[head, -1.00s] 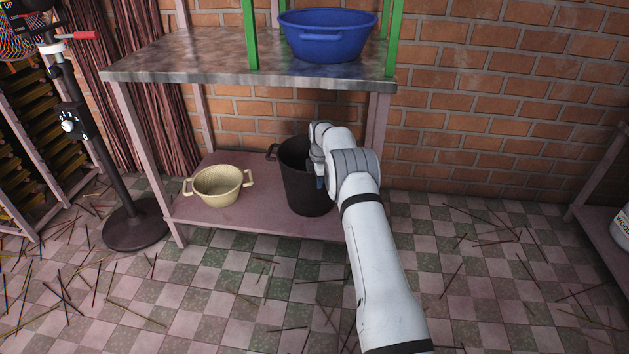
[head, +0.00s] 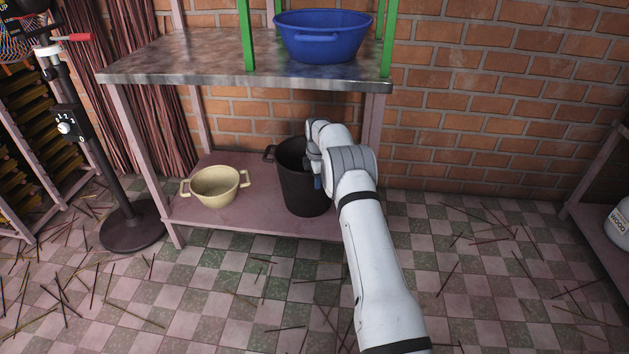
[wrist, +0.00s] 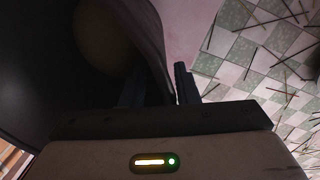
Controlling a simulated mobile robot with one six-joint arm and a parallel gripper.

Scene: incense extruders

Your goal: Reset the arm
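My gripper (wrist: 160,88) is at the right side of a tall black bucket (head: 296,190), close to its rim. The bucket stands upright on the lower shelf (head: 255,217) of the table. In the wrist view the bucket wall (wrist: 152,45) runs between my two fingers, one on the inner side and one outside. The fingers are spread apart, and a small gap shows beside the outer finger. In the head view my wrist hides the fingertips and part of the bucket. A tan round shape shows inside the bucket in the wrist view.
A cream two-handled pot (head: 215,186) sits left of the bucket. A blue basin (head: 322,38) stands on the metal tabletop (head: 190,62) above. A black stand (head: 132,225) is at left. Incense sticks litter the tiled floor (head: 490,280), and a brick wall closes the back.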

